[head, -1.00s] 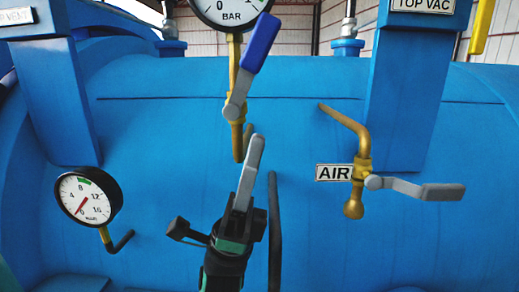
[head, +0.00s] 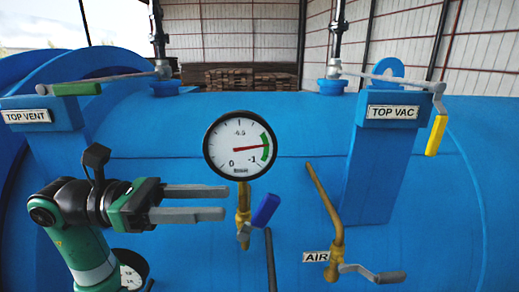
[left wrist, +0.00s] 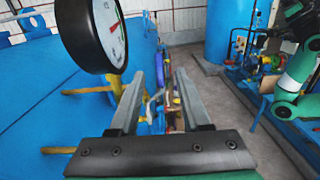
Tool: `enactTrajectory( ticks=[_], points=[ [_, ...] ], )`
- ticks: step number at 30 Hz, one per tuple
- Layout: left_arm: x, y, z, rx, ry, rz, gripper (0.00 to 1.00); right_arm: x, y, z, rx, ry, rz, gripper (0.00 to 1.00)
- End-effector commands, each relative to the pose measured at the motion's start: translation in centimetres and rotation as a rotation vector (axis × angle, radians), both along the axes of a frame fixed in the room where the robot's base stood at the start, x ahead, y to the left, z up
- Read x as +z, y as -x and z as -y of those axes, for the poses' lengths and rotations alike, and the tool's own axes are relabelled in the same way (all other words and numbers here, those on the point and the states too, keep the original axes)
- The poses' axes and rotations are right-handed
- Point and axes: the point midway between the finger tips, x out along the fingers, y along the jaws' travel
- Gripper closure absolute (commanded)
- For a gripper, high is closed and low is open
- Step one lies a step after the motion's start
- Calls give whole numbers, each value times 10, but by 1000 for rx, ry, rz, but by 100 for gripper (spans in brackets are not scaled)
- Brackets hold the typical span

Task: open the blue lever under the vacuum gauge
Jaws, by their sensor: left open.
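The vacuum gauge (head: 240,145) is a round white dial on the blue vessel, with its needle towards the green band. Under it, a brass valve (head: 243,205) carries the blue lever (head: 265,210), whose handle tilts up and to the right. My left gripper (head: 224,202) is open and empty. Its fingers point right, and their tips are just left of the brass valve and lever, apparently apart from them. In the left wrist view, the fingers (left wrist: 160,78) are spread, with the gauge (left wrist: 92,35) at upper left. My right gripper is not seen.
The AIR valve (head: 333,268) with a grey lever (head: 372,274) is at lower right. A dark pipe (head: 270,262) stands beside the blue lever. A small gauge (head: 130,268) is partly hidden behind my left arm. TOP VENT (head: 27,116) and TOP VAC (head: 393,112) brackets stand either side.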

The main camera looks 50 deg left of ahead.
Motion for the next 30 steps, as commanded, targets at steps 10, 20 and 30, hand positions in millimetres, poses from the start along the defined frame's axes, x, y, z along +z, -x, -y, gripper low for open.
enactTrajectory(
  ticks=[10,20,30],
  points=[
    [0,-17,12,2,3,-19,52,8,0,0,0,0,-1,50],
    [0,-74,56,1,2,-19,52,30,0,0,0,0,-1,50],
    [-3,-93,69,7,2,-16,52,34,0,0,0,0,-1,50]
  ],
)
